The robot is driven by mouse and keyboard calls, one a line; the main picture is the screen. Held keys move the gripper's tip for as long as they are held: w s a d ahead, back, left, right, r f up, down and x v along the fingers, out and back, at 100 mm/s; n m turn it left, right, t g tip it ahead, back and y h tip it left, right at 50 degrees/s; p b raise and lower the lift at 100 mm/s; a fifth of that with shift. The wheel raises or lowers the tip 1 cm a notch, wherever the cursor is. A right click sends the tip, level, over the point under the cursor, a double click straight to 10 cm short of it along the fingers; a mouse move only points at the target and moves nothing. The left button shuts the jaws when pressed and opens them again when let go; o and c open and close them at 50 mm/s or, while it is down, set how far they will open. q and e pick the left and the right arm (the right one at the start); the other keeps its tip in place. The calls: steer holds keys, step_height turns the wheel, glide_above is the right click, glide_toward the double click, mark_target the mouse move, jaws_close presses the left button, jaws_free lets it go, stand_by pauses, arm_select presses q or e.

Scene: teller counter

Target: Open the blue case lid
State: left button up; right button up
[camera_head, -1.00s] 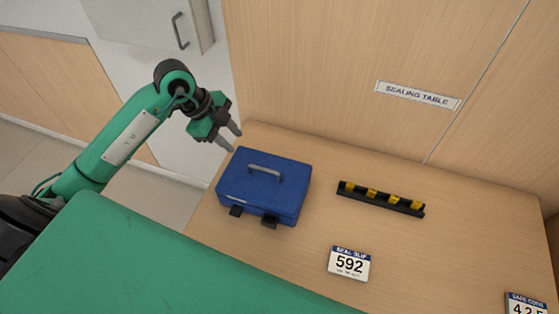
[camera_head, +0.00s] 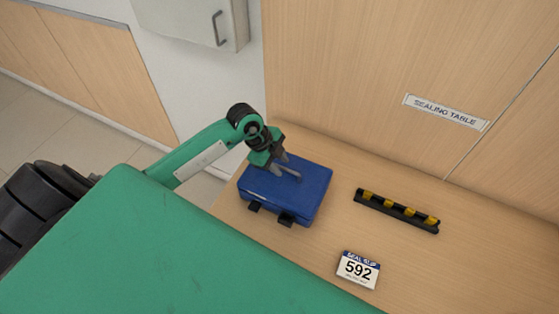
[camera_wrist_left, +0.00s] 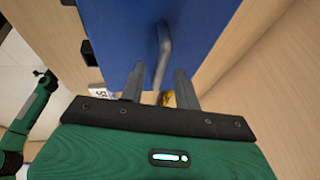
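The blue case (camera_head: 310,196) sits closed on the table, with a grey handle (camera_head: 288,172) on its lid and two dark latches on its near side. My left gripper (camera_head: 284,168) is over the lid at the handle. In the left wrist view my left gripper (camera_wrist_left: 158,86) has its two fingers apart, with the grey handle (camera_wrist_left: 163,55) showing between them. I cannot tell whether the fingers touch it. The lid (camera_wrist_left: 120,35) fills the upper part of that view. My right gripper is not in view.
A black rack with yellow pieces (camera_head: 397,210) lies right of the case. A white seal slip reading 592 (camera_head: 358,270) is nearer me. A wall sign reads "SEALING TABLE" (camera_head: 446,112). A wood panel stands behind the table (camera_head: 470,250).

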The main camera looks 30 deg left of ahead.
arm_select(q)
steer(key=shift+d+f, duration=0.1)
steer(key=shift+f, duration=0.05)
steer(key=shift+c, duration=0.3)
jaws_close()
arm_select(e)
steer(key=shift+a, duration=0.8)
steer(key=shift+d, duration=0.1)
